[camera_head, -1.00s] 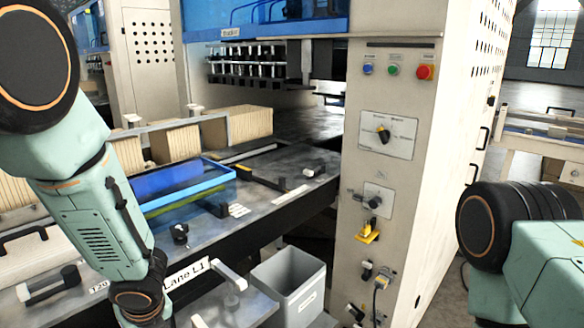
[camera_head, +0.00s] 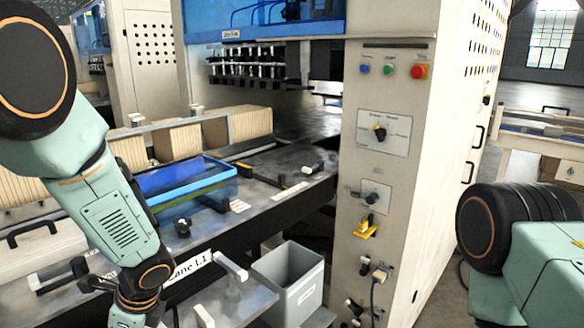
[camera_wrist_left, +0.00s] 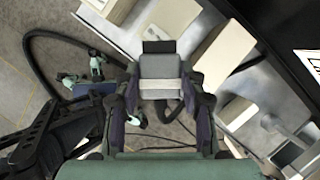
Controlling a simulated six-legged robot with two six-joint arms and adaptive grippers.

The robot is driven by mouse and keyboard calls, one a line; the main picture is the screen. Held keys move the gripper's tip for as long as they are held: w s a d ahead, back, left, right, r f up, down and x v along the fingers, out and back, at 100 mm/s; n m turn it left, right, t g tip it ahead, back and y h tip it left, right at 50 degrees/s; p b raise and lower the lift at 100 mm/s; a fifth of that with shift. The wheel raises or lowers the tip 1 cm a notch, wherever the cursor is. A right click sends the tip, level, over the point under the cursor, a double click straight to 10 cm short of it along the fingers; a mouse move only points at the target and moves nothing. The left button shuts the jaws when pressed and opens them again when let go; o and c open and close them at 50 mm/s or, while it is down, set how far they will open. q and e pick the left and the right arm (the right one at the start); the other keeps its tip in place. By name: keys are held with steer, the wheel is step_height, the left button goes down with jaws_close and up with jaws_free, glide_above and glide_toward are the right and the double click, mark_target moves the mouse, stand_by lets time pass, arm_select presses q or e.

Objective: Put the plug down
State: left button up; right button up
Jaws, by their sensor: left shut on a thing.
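In the left wrist view, the plug (camera_wrist_left: 158,68) is a grey block with a pale band and a black end. It sits between the two fingers of my left gripper (camera_wrist_left: 162,92), which is shut on it. A pale floor and grey surfaces show beyond it; I cannot tell whether the plug touches anything. In the head view my left arm runs down the left side to the bottom edge, and its gripper and the plug are out of that picture. My right gripper is in neither view; only part of the right arm shows at the right edge.
A grey bin (camera_head: 314,290) stands below the machine bed. Beside it is a low grey shelf (camera_head: 234,300). The cream control panel (camera_head: 350,205) carries knobs, a yellow part (camera_head: 366,230) and connectors with a cable. A thick black hose (camera_wrist_left: 44,36) curves over the floor.

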arm_select(q)
steer(key=s+d+f+n+g+h+b, duration=0.2)
steer(key=s+d+f+n+b, duration=0.1)
steer(key=d+f+n+b, duration=0.3)
steer(key=s+d+f+n+g+h+b, duration=0.2)
steer(key=s+d+f+n+b, duration=0.1)
steer(key=d+f+n+b, duration=0.3)
step_height(320, 180, down, 2)
steer(key=n+b, duration=0.4)
steer(key=n, duration=0.2)
steer(key=shift+s+f+g+b, duration=0.2)
steer(key=shift+s+g+b, duration=0.1)
steer(key=shift+s, duration=0.1)
steer(key=shift+r, duration=0.1)
